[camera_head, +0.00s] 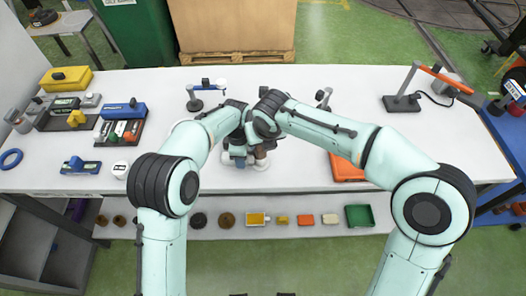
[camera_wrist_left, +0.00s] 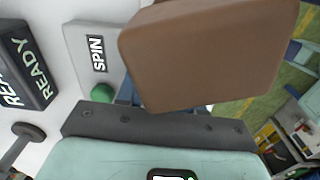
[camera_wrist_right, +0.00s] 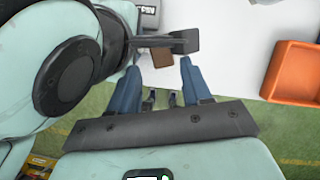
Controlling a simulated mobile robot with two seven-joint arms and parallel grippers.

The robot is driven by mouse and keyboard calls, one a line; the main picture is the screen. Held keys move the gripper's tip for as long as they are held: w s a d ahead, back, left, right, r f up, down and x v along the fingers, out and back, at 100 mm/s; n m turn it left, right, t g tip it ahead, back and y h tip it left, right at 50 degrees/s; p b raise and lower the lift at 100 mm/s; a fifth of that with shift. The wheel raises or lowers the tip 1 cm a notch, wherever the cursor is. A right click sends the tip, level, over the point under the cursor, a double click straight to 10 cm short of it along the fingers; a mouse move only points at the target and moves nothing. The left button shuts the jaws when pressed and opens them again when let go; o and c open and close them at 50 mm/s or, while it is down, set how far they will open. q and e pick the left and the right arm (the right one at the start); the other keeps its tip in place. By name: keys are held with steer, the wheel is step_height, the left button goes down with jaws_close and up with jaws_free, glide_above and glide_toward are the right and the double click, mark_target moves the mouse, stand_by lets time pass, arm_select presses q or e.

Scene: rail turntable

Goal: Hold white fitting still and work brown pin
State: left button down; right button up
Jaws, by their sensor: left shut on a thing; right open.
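The brown pin (camera_wrist_left: 205,55) is a large brown block in the left wrist view, close to the camera and covering most of my left fingers. It also shows in the head view (camera_head: 260,153) and the right wrist view (camera_wrist_right: 162,58). The white fitting (camera_head: 262,167) shows only in small patches at table height around the grippers. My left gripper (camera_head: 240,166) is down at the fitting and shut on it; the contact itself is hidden. My right gripper (camera_wrist_right: 163,85) is open and empty, its blue fingers apart, with the brown pin beyond their tips.
An orange tray (camera_head: 346,168) stands right of the grippers. A grey box marked SPIN (camera_wrist_left: 95,50) and a green button (camera_wrist_left: 102,93) are near my left gripper. Colored fixtures stand at the table's left. A dark stand with an orange arm (camera_head: 402,102) is at the right.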

steer(key=f, duration=0.7)
steer(key=shift+w+d, duration=0.3)
steer(key=shift+w, duration=0.1)
steer(key=v, duration=1.2)
steer(key=s+a+f+m+g+y, duration=0.1)
steer(key=s+a+f+m, duration=0.3)
steer(key=f, duration=0.3)
steer(key=s+a+f+m+g+y, duration=0.1)
steer(key=a+f+m+y, duration=0.1)
steer(key=a+f+m, duration=0.4)
steer(key=s+d+f+m+g, duration=0.1)
steer(key=s+d+f+m, duration=0.2)
steer(key=f+m, duration=0.5)
steer(key=s+d+f+m+g+y, duration=0.1)
steer(key=s+d+f+m, duration=0.3)
steer(key=f, duration=0.7)
steer(key=d+m, duration=0.2)
steer(key=m, duration=0.2)
steer(key=shift+d+f+m, duration=0.25)
steer(key=shift+m, duration=0.05)
steer(key=c, duration=0.3)
steer(key=n+t+h, duration=0.4)
steer(key=n, duration=2.3)
glide_toward(260, 154)
steer(key=x, duration=0.6)
steer(key=w+d+x, duration=0.1)
steer(key=x, duration=0.2)
steer(key=shift+w+a+r, duration=0.1)
